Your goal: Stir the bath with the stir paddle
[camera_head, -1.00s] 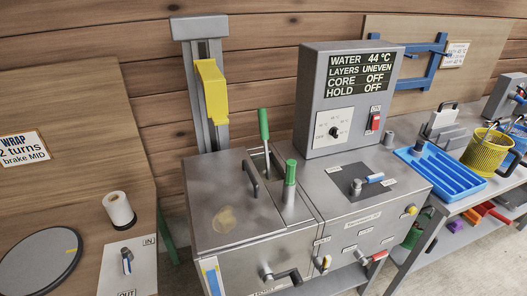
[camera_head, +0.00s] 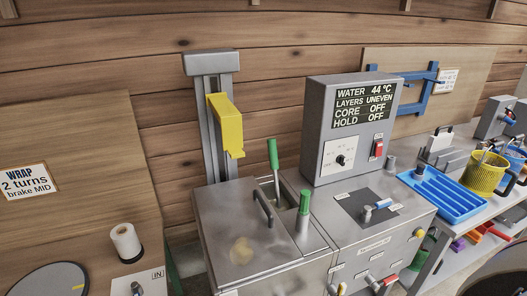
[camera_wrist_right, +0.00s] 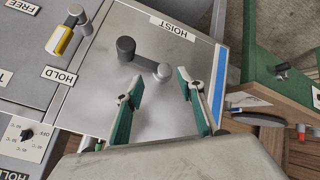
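The bath is a grey metal tank (camera_head: 265,275) with a flat lid (camera_head: 236,222) and a narrow open slot on its right side. One green-handled rod (camera_head: 273,156) leans in the slot, its lower end hidden inside; it looks like the stir paddle. A second, thicker green handle (camera_head: 303,208) stands upright nearer the front. The display (camera_head: 362,102) reads water 44 °C, layers uneven, core off, hold off. My right gripper (camera_wrist_right: 161,78) is open in the right wrist view, its green-padded fingertips near the knob of a dark crank (camera_wrist_right: 143,60) on the HOIST panel. My left gripper is not in view.
A yellow-hooked hoist column (camera_head: 226,125) stands behind the tank. A blue tray (camera_head: 442,193) and yellow basket (camera_head: 484,172) are at right. A paper roll (camera_head: 125,243) and dark disc (camera_head: 50,282) are at left. A yellow HOLD lever (camera_wrist_right: 62,40) shows beside the crank.

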